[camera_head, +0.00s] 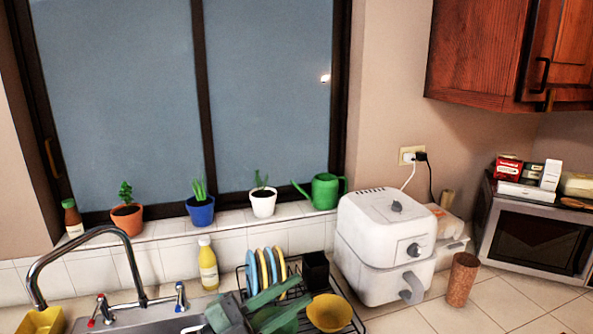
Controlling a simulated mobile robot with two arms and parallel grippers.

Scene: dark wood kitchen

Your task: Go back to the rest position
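My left gripper (285,305) shows at the bottom of the head view, green, with its fingers pointing right. The fingers look apart, with nothing clearly held between them. It is in front of the dish rack (246,283), and the picture does not show whether it touches the rack. The rest of the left arm is below the picture's edge. My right gripper is not in view.
A yellow bowl (329,312) and plates (270,267) are by the gripper. A faucet (128,258) and yellow bottle (208,265) stand left. A white air fryer (385,235), brown cup (461,280) and microwave (535,238) stand right. Front-right counter is clear.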

